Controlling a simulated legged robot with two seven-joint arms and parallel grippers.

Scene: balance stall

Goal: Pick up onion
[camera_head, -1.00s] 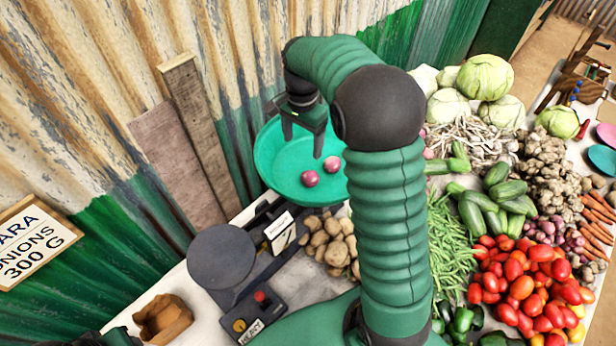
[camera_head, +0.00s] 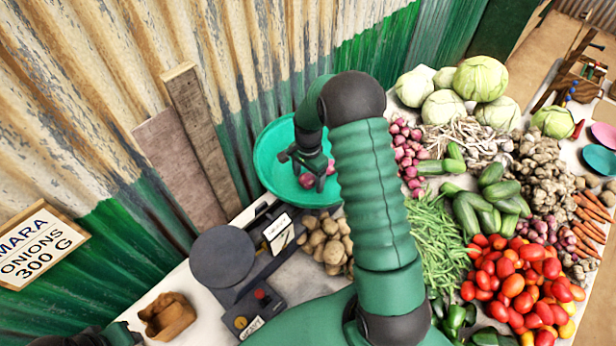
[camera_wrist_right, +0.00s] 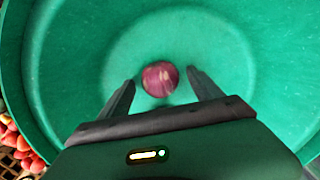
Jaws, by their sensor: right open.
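Two red onions lie in the green pan of the balance (camera_head: 268,160) in the head view. One onion (camera_head: 306,181) shows just below the right gripper, and another (camera_head: 330,167) shows beside its fingers. My right gripper (camera_head: 310,180) is over the pan, pointing down, with its jaws open. In the right wrist view, a single onion (camera_wrist_right: 160,78) sits on the pan floor between and slightly ahead of the two open fingertips, apart from both. My left gripper is not clearly seen; only a dark part of my left arm shows at the bottom left.
The black balance plate (camera_head: 222,257) stands left of the pan, with potatoes (camera_head: 325,240) in front. More red onions (camera_head: 405,150), cabbages (camera_head: 481,78), cucumbers (camera_head: 480,212) and tomatoes (camera_head: 525,285) fill the right side. A corrugated wall stands close behind the pan. A brown bag (camera_head: 168,316) sits at lower left.

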